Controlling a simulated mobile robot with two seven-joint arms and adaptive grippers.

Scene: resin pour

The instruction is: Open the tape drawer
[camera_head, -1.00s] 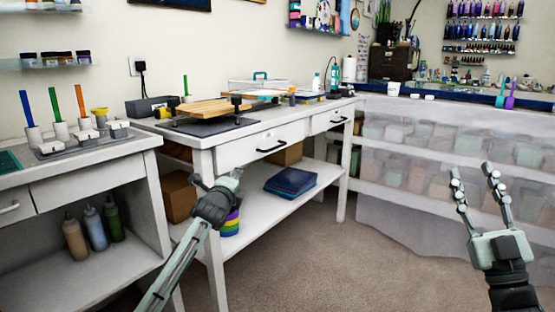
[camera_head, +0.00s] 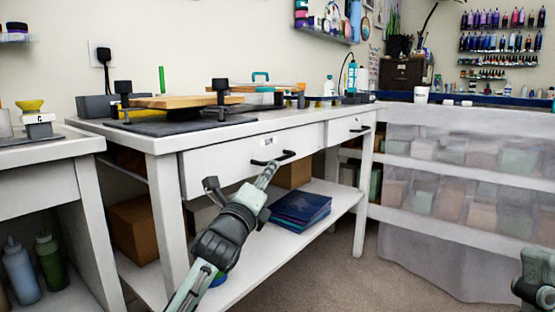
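The white workbench has a wide drawer (camera_head: 225,157) with a black bar handle (camera_head: 284,156) and a small label too small to read. It looks closed, its front flush with the bench. A narrower drawer (camera_head: 340,131) to its right also looks closed. I cannot read which one is the tape drawer.
A wooden board (camera_head: 187,101) stands on the benchtop above the drawer. Dark blue folded items (camera_head: 300,208) and brown boxes (camera_head: 135,228) are on the lower shelf. A sheet-covered shelf unit (camera_head: 450,165) stands at right. The carpet (camera_head: 345,270) in front is clear.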

